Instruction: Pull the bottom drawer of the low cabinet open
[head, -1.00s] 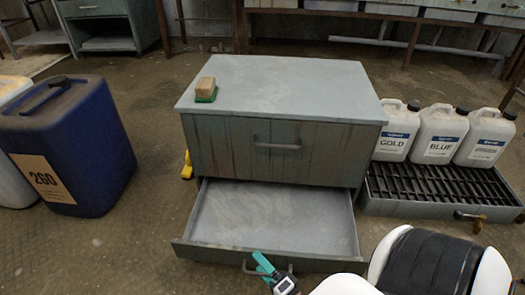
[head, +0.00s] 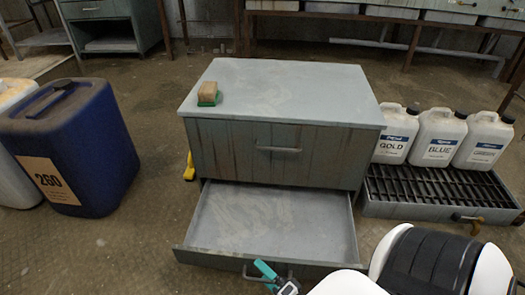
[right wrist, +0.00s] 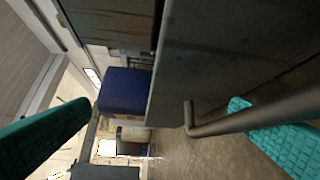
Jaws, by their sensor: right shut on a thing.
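The low grey cabinet (head: 230,150) stands in the middle of the head view. Its bottom drawer (head: 275,220) is pulled well out, with a bare, empty inside. The upper drawer with its bar handle (head: 278,149) is shut. My right gripper (head: 268,272) is at the bottom drawer's front, shut on the bar handle (head: 250,272). In the right wrist view the handle (right wrist: 250,112) runs in front of one teal finger; the other finger is at the left. My left gripper is in neither view.
A sponge block with a green base (head: 208,94) lies on the cabinet top. A blue drum (head: 85,150) stands left. White jugs (head: 438,140) stand on a black grate (head: 435,185) at the right. A yellow object (head: 189,167) sits beside the cabinet. Floor left of the drawer is clear.

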